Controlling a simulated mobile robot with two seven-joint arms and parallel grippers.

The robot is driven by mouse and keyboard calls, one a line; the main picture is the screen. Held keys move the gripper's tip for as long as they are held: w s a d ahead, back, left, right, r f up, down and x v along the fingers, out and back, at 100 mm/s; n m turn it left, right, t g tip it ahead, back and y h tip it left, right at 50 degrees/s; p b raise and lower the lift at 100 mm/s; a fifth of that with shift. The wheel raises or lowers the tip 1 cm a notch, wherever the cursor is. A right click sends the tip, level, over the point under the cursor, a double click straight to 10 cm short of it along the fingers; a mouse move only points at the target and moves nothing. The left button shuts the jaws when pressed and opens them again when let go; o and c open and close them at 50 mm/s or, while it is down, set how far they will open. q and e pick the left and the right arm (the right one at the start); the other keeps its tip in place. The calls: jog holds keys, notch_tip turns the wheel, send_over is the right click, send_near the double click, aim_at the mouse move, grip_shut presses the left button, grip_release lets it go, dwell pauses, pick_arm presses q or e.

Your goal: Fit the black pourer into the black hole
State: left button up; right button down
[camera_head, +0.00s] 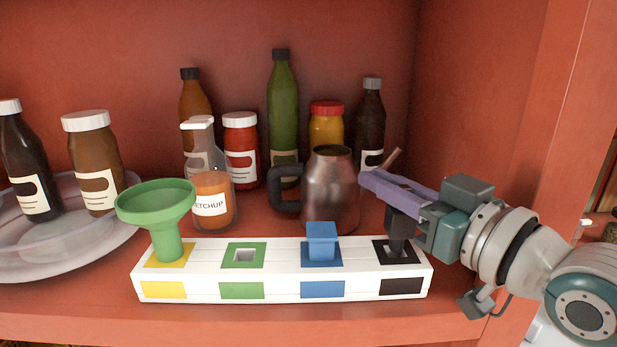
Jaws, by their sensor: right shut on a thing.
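The white block (210,271) has yellow, green, blue and black marked holes in a row. A green funnel (157,204) stands on the yellow hole. A blue square piece (322,243) stands in the blue hole. The green hole (244,256) is empty. My left gripper is not in view.
A metal jug (331,190) stands close behind the block, near my right gripper. A clear plate (120,240) with two containers is at left. The red shelf wall (480,90) rises at right.

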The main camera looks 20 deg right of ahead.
aim_at(410, 222)
jog(key=shift+f+b, duration=1)
jog(key=shift+f, duration=0.3)
jog(key=c, duration=0.9)
grip_release()
jog(key=shift+o, duration=0.2)
jog(key=b+v, duration=0.1)
jog(key=v, duration=0.7)
jog(key=shift+s+d+f, duration=0.1)
jog(key=shift+s+d, duration=0.05)
jog(key=shift+s, duration=0.15)
jog(key=shift+s+d, duration=0.2)
jog(key=shift+s, duration=0.45)
